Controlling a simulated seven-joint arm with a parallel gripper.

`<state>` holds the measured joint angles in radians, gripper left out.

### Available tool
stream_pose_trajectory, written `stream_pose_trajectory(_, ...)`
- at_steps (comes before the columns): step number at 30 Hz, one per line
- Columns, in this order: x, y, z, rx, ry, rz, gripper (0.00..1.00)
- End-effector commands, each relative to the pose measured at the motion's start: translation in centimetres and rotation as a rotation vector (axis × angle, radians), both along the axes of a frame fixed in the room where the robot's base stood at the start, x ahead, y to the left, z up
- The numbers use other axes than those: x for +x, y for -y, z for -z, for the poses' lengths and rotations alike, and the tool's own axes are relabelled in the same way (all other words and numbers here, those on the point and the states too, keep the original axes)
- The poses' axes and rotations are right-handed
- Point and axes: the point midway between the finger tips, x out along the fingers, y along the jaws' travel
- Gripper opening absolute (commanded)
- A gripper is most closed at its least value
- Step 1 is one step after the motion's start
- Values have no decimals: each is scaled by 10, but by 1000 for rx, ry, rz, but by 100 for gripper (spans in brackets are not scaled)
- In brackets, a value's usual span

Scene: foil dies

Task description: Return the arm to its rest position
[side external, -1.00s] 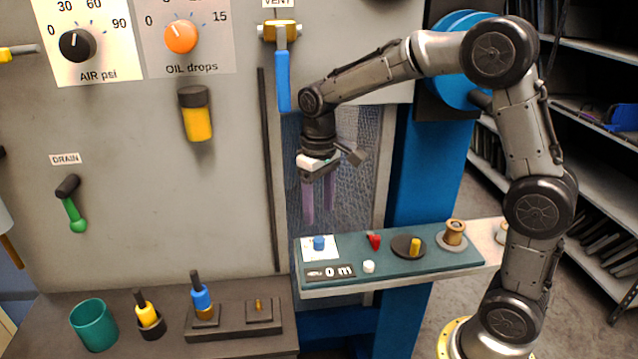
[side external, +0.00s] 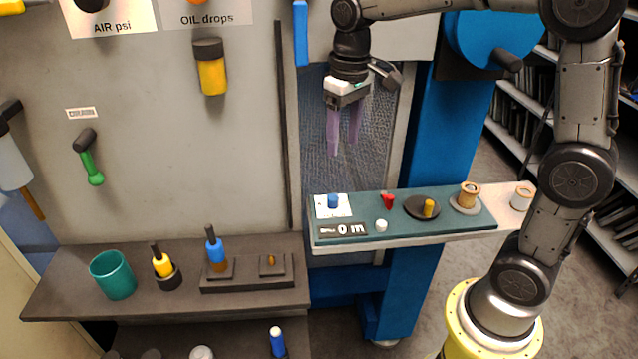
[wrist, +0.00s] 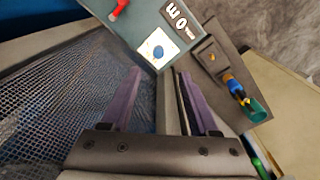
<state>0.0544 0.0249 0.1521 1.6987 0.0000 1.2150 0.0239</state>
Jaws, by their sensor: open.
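My gripper (side external: 344,146) has two purple fingers that point down and stand apart with nothing between them. In the side external view it hangs in front of the mesh panel (side external: 315,105), above the green control panel (side external: 470,222), and touches nothing that I can see. In the wrist view the gripper (wrist: 166,78) is also open and empty, with the mesh to its left and the control panel beyond the fingertips.
The control panel carries a blue button (side external: 333,201), a red knob (side external: 388,201), a yellow switch (side external: 429,207) and a spool (side external: 469,193). A dark shelf (side external: 80,262) at lower left holds a teal cup (side external: 113,275) and blue- and yellow-handled tools. A blue post (side external: 437,120) stands right of the mesh.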

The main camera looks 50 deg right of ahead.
Motion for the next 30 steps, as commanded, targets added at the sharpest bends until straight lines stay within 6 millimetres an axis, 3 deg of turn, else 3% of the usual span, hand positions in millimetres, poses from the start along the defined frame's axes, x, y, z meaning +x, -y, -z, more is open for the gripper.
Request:
stream_pose_trajectory(3,-38,-5,-17,-4,81,-15,61)
stream_pose_trajectory(7,-84,-11,-24,-9,177,-31,61)
stream_pose_trajectory(15,-165,-18,-10,-16,359,-62,61)
stream_pose_trajectory(21,-193,-19,6,-19,430,-75,61)
stream_pose_trajectory(30,-198,-20,10,-19,441,-77,61)
